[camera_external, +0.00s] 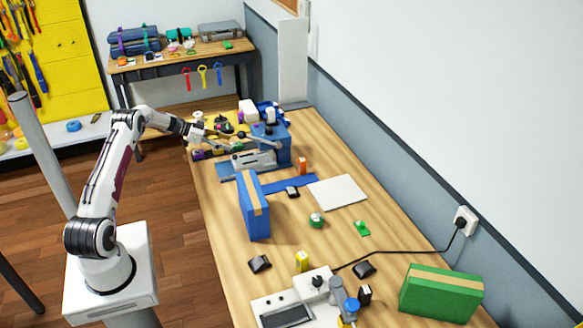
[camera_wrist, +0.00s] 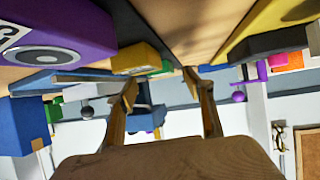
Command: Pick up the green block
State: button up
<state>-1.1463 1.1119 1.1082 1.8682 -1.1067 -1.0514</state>
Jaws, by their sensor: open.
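A large green block (camera_external: 441,292) with a tan band across its top lies on the wooden table at the lower right of the external view. My gripper (camera_external: 203,134) is far from it, above the table's back left part, next to the blue machine. In the wrist view my gripper (camera_wrist: 160,86) has its two fingers spread, with nothing held between them. I cannot identify the large green block in the wrist view; only small green patches show there.
A blue block (camera_external: 254,206) with a tan band stands mid-table. A blue machine (camera_external: 254,160) fills the back left. Small green items (camera_external: 317,220) and a white sheet (camera_external: 338,191) lie mid-table. A black cord runs to the wall socket (camera_external: 465,221). A purple object (camera_wrist: 62,32) looms in the wrist view.

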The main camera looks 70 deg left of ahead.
aim_at(236, 144)
jog(key=shift+r+x, duration=0.2)
jog(key=shift+x, duration=1.8)
jog(key=shift+w, duration=0.15)
jog(key=shift+a, duration=0.1)
grip_shut()
